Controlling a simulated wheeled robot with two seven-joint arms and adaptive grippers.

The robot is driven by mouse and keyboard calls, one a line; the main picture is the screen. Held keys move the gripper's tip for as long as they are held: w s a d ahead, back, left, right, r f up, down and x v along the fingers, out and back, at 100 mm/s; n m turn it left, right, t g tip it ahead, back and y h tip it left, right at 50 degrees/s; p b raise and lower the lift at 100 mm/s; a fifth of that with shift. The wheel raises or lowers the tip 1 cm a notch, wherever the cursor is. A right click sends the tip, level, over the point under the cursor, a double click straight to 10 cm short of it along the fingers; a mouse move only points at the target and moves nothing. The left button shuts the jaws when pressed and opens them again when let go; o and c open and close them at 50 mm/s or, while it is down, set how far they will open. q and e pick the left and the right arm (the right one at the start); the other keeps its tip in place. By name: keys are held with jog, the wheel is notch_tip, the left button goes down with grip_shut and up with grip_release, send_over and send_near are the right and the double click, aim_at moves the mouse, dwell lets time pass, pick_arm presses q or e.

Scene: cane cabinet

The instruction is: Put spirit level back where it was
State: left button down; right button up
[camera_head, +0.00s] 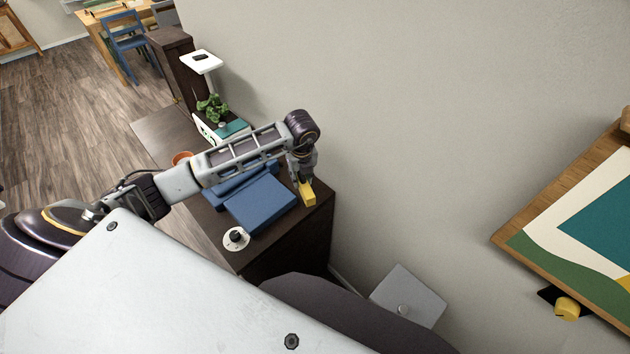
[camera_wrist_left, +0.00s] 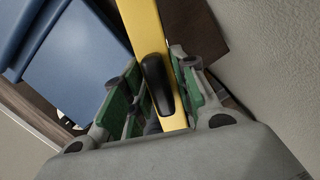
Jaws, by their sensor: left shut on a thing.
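The spirit level (camera_head: 307,194) is a yellow bar over the right edge of the dark cabinet top (camera_head: 312,215), close to the wall. My left gripper (camera_head: 304,180) is shut on it. In the left wrist view the yellow spirit level (camera_wrist_left: 143,22) with a black oval part runs between the green-padded fingers of my left gripper (camera_wrist_left: 163,98). I cannot tell whether the level touches the cabinet top. My right gripper is not in view.
Blue boxes (camera_head: 262,204) lie on the cabinet beside the gripper, with a white round object (camera_head: 236,239) in front. A green plant (camera_head: 212,107), a white stand (camera_head: 201,61) and an orange pot (camera_head: 182,158) stand farther back. The wall (camera_head: 400,130) is close on the right.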

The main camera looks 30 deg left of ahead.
pick_arm(q)
jog(key=w+d+f+b, duration=0.2)
jog(key=w, duration=0.3)
jog(key=shift+w+b, duration=0.3)
jog(key=shift+b, duration=0.1)
jog(key=shift+f, duration=0.2)
dwell(0.3)
jog(key=shift+f+b, duration=1.4)
jog(key=shift+f, duration=0.65)
jog(key=shift+w+f, duration=0.15)
jog(key=shift+f, duration=0.1)
jog(key=shift+b, duration=0.3)
